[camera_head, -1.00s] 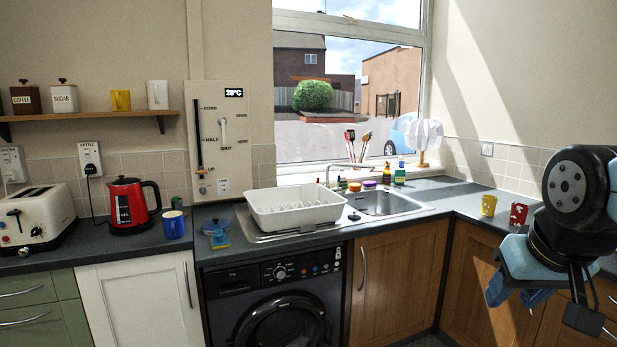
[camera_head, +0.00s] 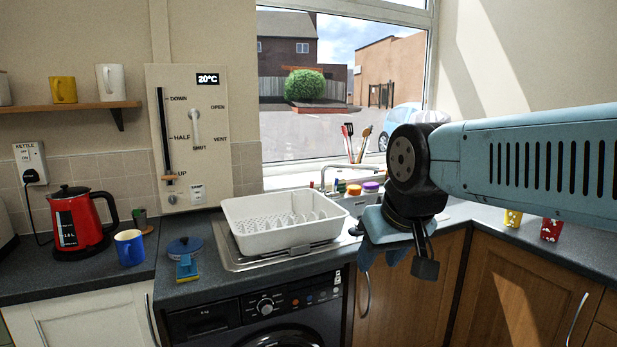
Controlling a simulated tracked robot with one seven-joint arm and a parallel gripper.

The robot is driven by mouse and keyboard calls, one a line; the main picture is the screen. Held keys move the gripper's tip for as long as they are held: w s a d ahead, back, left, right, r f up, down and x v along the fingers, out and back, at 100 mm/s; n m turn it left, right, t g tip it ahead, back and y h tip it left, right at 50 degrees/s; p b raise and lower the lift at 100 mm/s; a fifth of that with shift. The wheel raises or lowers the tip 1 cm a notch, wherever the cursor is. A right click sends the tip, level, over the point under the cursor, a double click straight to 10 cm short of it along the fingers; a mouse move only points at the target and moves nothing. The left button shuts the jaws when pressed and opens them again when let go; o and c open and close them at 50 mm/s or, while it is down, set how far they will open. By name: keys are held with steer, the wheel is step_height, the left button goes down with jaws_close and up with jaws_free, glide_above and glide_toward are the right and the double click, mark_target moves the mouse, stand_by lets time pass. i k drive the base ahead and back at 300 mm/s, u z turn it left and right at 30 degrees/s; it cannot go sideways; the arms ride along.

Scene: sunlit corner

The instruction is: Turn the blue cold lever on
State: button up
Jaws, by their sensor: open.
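The metal tap (camera_head: 338,167) rises behind the sink under the window. I cannot make out a blue cold lever on it; my arm and gripper cover much of the sink area. The sink (camera_head: 352,204) shows only in part behind my gripper. My gripper (camera_head: 380,257) hangs pointing down at the right of centre, in front of the sink and the counter edge. It is open and holds nothing. It appears nearer to the camera than the tap, with no contact visible.
A white dish rack (camera_head: 283,238) stands left of the sink. Small coloured bottles and tubs (camera_head: 354,189) and a utensil pot sit by the window. Yellow and red cups (camera_head: 551,230) stand right.

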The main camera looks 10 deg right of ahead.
mark_target(335, 195)
steer(key=z, duration=0.25)
steer(key=i, duration=1.1)
steer(key=z, duration=0.75)
steer(key=i, duration=0.35)
steer(key=z, duration=0.2)
steer(key=k, duration=0.9)
steer(key=z, duration=0.2)
steer(key=i, duration=0.9)
steer(key=u, duration=0.1)
